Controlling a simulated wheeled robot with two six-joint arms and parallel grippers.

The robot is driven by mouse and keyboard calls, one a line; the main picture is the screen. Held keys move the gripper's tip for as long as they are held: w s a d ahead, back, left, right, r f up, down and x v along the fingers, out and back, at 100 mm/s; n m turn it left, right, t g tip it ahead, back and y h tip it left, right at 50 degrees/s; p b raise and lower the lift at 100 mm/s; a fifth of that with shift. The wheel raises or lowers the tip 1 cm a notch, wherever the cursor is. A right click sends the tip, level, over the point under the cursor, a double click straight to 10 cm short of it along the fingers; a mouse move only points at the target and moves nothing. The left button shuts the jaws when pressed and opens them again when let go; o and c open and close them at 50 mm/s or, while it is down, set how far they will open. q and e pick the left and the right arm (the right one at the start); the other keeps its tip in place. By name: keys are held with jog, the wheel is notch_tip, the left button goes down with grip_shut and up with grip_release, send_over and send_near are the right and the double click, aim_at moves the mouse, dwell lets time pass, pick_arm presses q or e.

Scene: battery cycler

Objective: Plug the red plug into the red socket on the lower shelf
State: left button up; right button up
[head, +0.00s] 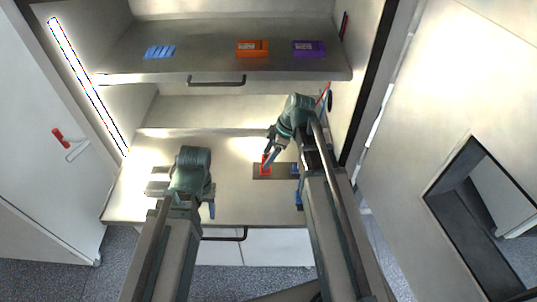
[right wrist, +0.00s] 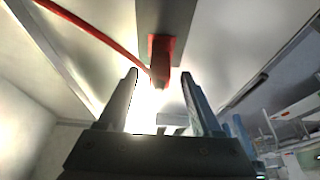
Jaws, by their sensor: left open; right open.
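A red block (head: 265,163) stands on a dark plate (head: 260,173) on the lower shelf (head: 235,205). In the right wrist view the red block (right wrist: 161,55) sits against the grey plate (right wrist: 180,15), and a red cable (right wrist: 90,32) runs to beside its lower end. I cannot tell plug from socket there, or whether they are joined. My right gripper (head: 269,147) is open just beside the red block; its fingertips (right wrist: 160,76) lie either side of the block's lower end in the wrist view, with gaps. My left gripper (head: 156,180) is open and empty over the shelf's left part.
A blue piece (head: 295,169) is on the plate's right end, partly behind my right arm. The upper shelf (head: 200,62) holds blue (head: 160,52), orange (head: 252,48) and purple (head: 308,48) items. Side walls bound both shelves; the lower shelf's middle is clear.

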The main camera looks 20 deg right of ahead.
pick_arm(q)
notch_tip(320, 180, up, 7)
jog(key=p, duration=0.7)
pick_arm(e)
jog(key=v, duration=0.7)
jog(key=shift+r, duration=0.2)
pick_arm(q)
jog(key=shift+s, duration=0.1)
pick_arm(e)
jog(key=shift+s+d, duration=0.1)
